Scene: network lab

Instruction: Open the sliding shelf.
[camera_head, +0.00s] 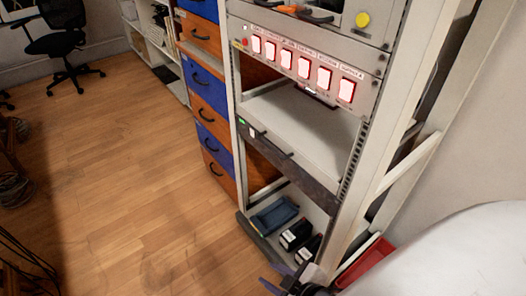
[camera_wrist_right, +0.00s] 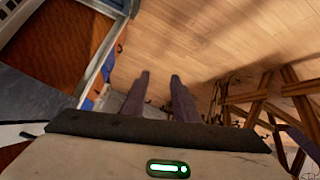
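The sliding shelf (camera_head: 305,125) is a light grey plate in the middle of the metal rack, with a dark front edge and a dark handle (camera_head: 270,145). It appears pushed in, level with the rack's front. My right gripper (camera_head: 274,277) is at the bottom of the head view, low in front of the rack and well below the handle, apart from it. In the right wrist view its two dark fingers (camera_wrist_right: 160,76) stand apart with only floor between them, so it is open and empty. My left gripper is not in view.
Above the shelf is a panel with red-lit switches (camera_head: 304,66). Below it, a lower shelf holds a blue tray (camera_head: 273,215) and black boxes (camera_head: 296,234). Blue and orange drawers (camera_head: 208,88) stand left of the rack. A red bin (camera_head: 366,262) is at lower right.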

